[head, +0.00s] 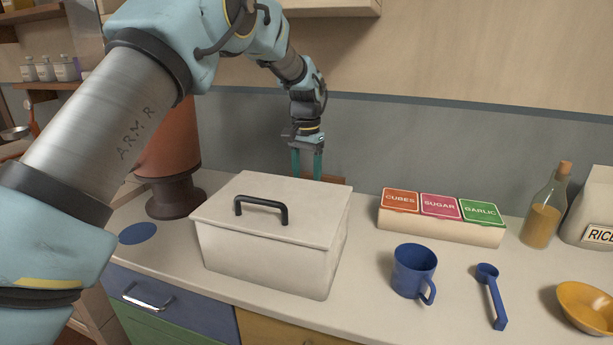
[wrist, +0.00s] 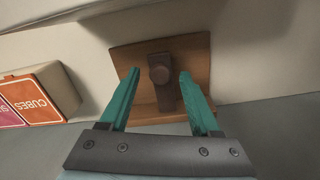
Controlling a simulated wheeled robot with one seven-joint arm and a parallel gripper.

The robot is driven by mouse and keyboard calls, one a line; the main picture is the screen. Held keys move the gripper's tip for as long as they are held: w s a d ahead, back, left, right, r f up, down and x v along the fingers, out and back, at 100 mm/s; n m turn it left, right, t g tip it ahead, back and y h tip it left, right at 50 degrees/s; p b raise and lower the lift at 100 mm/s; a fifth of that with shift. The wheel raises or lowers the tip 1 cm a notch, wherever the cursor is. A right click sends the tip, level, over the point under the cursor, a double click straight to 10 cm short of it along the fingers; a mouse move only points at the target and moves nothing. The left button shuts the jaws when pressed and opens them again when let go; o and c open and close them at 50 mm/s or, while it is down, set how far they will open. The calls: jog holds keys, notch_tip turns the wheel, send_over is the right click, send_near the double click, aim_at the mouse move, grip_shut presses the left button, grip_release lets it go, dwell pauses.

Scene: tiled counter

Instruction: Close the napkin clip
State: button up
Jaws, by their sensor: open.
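My gripper (head: 307,176) points down behind that box, close to the clip. No napkin can be made out.
A white lidded box (head: 230,255) with a black handle stands in front of the clip. To its right are a labelled spice box (head: 440,227), a blue mug (head: 412,270), a blue scoop (head: 495,300), a bottle (head: 541,220) and a yellow bowl (head: 590,305). The wall is close behind.

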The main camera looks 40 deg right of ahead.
grip_shut()
dwell(0.3)
dwell(1.0)
